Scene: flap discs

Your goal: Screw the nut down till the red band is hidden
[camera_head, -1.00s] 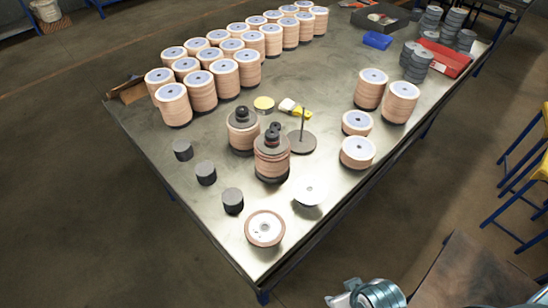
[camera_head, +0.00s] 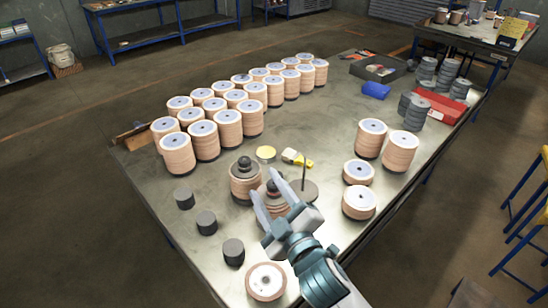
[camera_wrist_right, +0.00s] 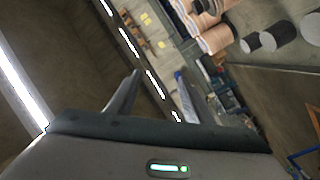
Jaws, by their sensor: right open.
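Two stacks of flap discs with dark tops stand on the metal table. The rear stack (camera_head: 245,187) carries a black nut (camera_head: 244,163) on top. The front stack (camera_head: 272,216) is partly hidden behind my right gripper (camera_head: 263,183). A dark nut (camera_head: 272,187) on the front stack shows only in part between the fingers in the picture. My right gripper is open, its fingers pointing up and left in the head view. I cannot tell how far the fingers are from the nut. No red band can be made out on either stack. My left gripper is not in view.
A thin rod on a round base (camera_head: 303,188) stands close right of the gripper. Several dark cylinders (camera_head: 206,222) line the left edge; a flap disc (camera_head: 266,281) lies in front. Rows of disc stacks (camera_head: 228,128) fill the back; more (camera_head: 359,202) stand at right.

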